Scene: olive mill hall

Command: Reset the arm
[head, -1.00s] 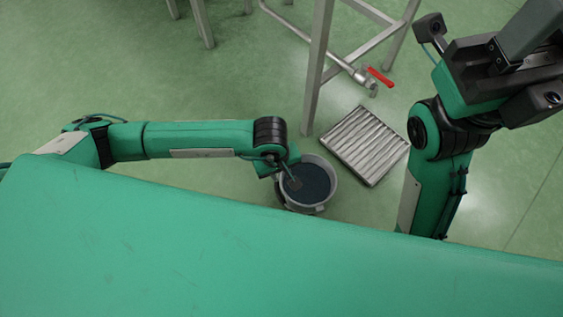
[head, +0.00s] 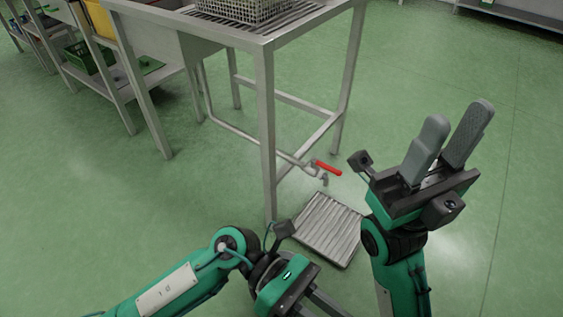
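My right gripper (head: 458,122) is raised at the right in the head view, pointing up and away. Its two grey fingers stand apart with nothing between them. My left arm comes in from the lower left and bends at the bottom middle. My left gripper (head: 302,292) is low in the picture and its fingers are cut off by the bottom edge. Whether they are open or shut does not show. Both grippers are over the floor, in front of the metal stand.
A steel stand (head: 268,140) carries a wire basket (head: 246,10) and a drain pipe with a red-handled valve (head: 327,167). A slatted metal grate (head: 329,229) lies on the floor. A steel bench with a green crate (head: 88,58) is at left. The green floor (head: 480,80) at right is clear.

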